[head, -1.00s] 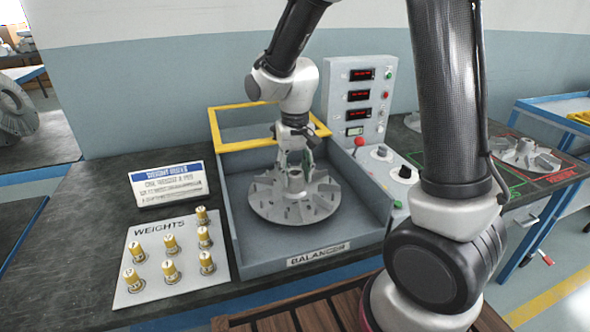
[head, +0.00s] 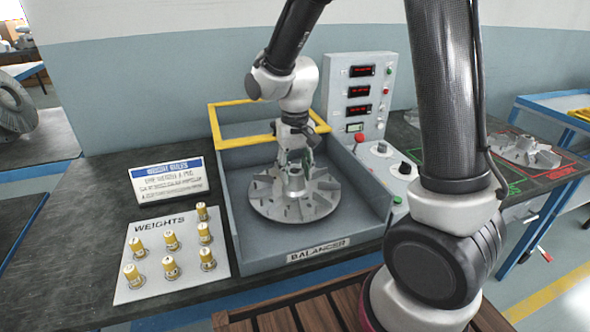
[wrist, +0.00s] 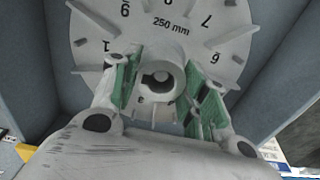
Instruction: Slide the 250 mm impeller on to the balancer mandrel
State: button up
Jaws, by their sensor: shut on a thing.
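The 250 mm impeller (head: 322,196) is a grey finned disc with a raised hub, lying roughly level inside the balancer tray (head: 255,246). My gripper (head: 296,172) reaches down to the hub from above. In the wrist view, the impeller (wrist: 218,22) shows its "250 mm" mark and numbers around the face. There my gripper (wrist: 160,88) has its green-padded fingers on both sides of the hub, shut on it. A pale rounded end shows inside the dark bore, perhaps the mandrel tip. The rest of the mandrel is hidden beneath the disc, so I cannot tell how far down it sits.
A yellow guard frame (head: 228,142) stands at the back of the balancer. A control panel (head: 352,93) is behind right. A weights board (head: 150,285) with several brass weights and a sign (head: 169,181) are at left. Another impeller (head: 525,152) lies on the right bench.

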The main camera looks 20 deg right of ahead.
jog(key=shift+f, duration=0.3)
dwell(0.4)
jog(key=o, duration=1.1)
notch_tip(320, 180, up, 12)
